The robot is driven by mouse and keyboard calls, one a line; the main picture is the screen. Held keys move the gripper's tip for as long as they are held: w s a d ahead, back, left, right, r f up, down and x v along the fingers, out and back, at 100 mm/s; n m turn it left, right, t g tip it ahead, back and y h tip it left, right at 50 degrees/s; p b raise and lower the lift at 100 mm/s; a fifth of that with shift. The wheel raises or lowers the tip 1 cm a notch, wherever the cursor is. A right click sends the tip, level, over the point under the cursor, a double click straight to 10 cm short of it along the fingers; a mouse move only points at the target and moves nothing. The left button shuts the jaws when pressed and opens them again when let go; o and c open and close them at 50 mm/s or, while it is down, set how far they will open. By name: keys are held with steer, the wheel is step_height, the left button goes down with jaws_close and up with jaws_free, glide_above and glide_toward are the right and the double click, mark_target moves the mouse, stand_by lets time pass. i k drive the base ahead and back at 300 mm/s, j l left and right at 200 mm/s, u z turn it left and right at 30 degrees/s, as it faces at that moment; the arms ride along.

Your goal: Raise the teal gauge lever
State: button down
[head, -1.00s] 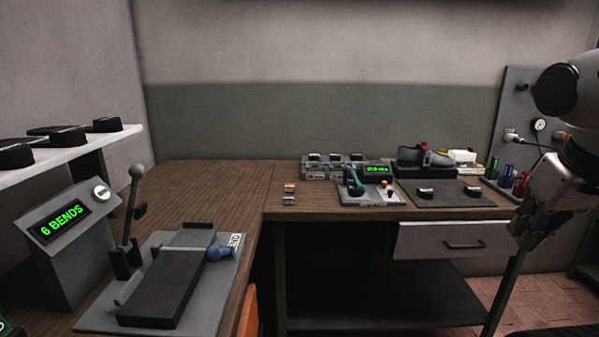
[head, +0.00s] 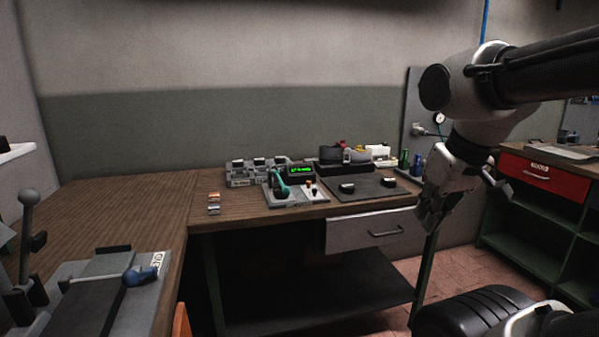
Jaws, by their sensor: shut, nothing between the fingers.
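The teal gauge lever (head: 280,182) stands on a small grey gauge base (head: 296,200) on the far wooden bench. Its exact angle is hard to tell at this size. A small display with green text (head: 301,170) sits just behind it. My gripper (head: 430,218) hangs in front of the bench's right end, well to the right of the lever and apart from it. Its fingers are shut and hold nothing.
A dark mat (head: 372,188) with two small dark pieces lies right of the gauge. A shoe (head: 342,153) stands behind it. Grey blocks (head: 258,172) stand left of the display. A press with a ball-topped lever (head: 29,197) is at near left. A drawer (head: 370,229) is under the bench.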

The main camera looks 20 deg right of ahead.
mark_target(286, 191)
steer(key=i+l, duration=0.45)
steer(key=l, duration=0.15)
steer(key=i+l, duration=0.45)
steer(key=l, duration=0.15)
steer(key=j+u, duration=0.05)
